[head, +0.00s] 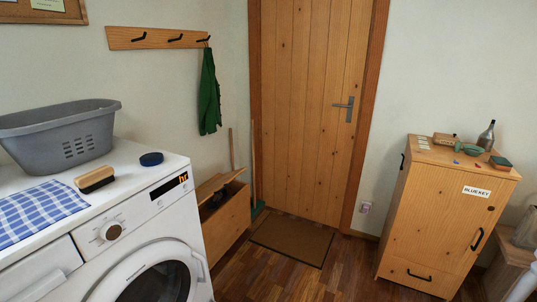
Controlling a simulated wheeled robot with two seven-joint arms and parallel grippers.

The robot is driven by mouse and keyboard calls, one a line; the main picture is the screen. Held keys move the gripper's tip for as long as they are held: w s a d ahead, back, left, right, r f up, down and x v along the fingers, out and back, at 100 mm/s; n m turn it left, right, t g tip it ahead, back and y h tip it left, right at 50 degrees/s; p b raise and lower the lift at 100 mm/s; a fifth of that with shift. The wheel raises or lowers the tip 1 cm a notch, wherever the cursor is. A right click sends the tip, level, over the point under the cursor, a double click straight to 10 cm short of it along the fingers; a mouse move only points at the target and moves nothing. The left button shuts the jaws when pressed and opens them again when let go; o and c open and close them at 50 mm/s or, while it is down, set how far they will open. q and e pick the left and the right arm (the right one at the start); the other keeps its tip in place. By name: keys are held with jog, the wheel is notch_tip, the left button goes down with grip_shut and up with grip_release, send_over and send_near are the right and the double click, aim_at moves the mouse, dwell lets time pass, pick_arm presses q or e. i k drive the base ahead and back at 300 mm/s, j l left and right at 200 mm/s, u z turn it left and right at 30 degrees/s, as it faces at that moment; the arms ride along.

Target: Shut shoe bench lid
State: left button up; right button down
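The shoe bench (231,222) is a light wooden box low against the wall, between the washing machine and the door. Its lid (212,186) appears raised and tilted toward the wall, and a dark opening shows below it. Something dark inside is too small to make out. The washing machine hides the bench's near left part. Neither of my grippers is in view.
A white washing machine (150,225) fills the lower left, with a grey basket (60,130) on top. A doormat (292,239) lies before the wooden door (308,100). A wooden cabinet (430,220) stands right. Wood floor between is clear.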

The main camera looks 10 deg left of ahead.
aim_at(209, 192)
jog(key=i+z, duration=0.3)
jog(key=i, duration=1.35)
jog(key=j, duration=0.1)
